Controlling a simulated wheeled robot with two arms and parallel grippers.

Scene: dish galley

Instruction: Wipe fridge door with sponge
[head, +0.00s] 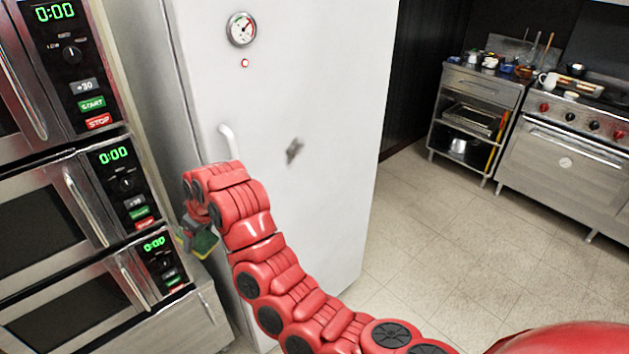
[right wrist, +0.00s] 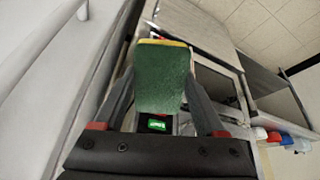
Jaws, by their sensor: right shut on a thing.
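The white fridge door (head: 310,90) fills the middle of the head view. It has a round dial gauge at the top, a white handle (head: 229,140) on its left side and a dark grey smudge (head: 294,151) right of the handle. My right gripper (head: 197,236) is at the lower left of the door, left of the smudge. It is shut on a sponge (head: 206,244), green with a yellow layer. In the right wrist view the sponge (right wrist: 162,78) sits between the two fingers, and the white handle (right wrist: 45,40) shows at the left. My left gripper is not in view.
Stacked microwaves (head: 55,220) with steel handles stand close left of the fridge. A steel cart (head: 478,110) and a stove (head: 565,150) stand at the far right. The tiled floor (head: 440,240) between is clear.

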